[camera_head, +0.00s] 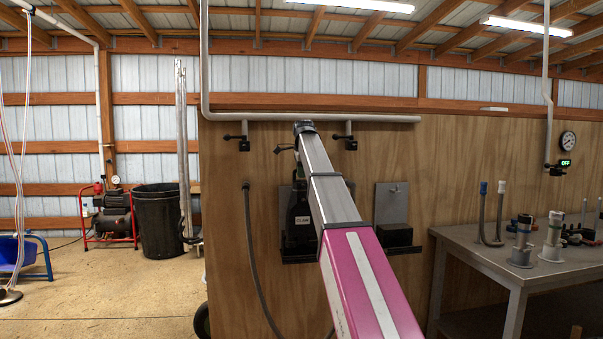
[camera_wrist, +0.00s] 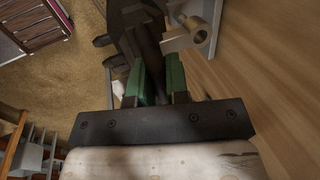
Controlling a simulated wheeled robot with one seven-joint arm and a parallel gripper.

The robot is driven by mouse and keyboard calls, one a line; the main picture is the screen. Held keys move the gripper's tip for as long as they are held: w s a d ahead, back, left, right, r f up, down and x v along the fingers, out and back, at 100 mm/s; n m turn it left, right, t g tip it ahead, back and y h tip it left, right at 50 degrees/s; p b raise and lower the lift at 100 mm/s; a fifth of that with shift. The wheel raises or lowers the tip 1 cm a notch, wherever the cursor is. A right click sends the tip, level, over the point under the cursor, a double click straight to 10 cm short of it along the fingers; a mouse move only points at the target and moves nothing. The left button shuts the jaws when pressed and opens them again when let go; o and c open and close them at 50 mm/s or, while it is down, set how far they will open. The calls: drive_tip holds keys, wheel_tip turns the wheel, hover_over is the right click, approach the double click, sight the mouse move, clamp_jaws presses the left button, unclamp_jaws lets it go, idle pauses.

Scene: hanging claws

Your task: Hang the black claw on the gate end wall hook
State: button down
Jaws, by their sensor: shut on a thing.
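The black claw (camera_head: 297,205) is upright against the left wall station in the head view, with a small white label on it and my arm covering part of it. The wrist view shows the claw (camera_wrist: 137,25) as a dark body at the top, between the green fingertips of my gripper (camera_wrist: 159,80). My gripper is shut on it. A pale metal hook peg (camera_wrist: 197,32) on a plate is close beside the claw's right side in the wrist view. I cannot tell whether the claw is on the peg. In the head view my arm hides the gripper.
A second grey wall plate (camera_head: 392,203) with a small peg and a black box (camera_head: 395,236) is right of my arm. A grey workbench (camera_head: 475,251) with fittings stands at right. A black bin (camera_head: 158,220) and red compressor (camera_head: 112,215) stand left. The floor at left front is open.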

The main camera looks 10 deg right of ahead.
sight(302, 182)
drive_tip(key=shift+f, duration=2.35)
drive_tip(key=c, duration=1)
unclamp_jaws()
drive_tip(key=shift+c, duration=0.2)
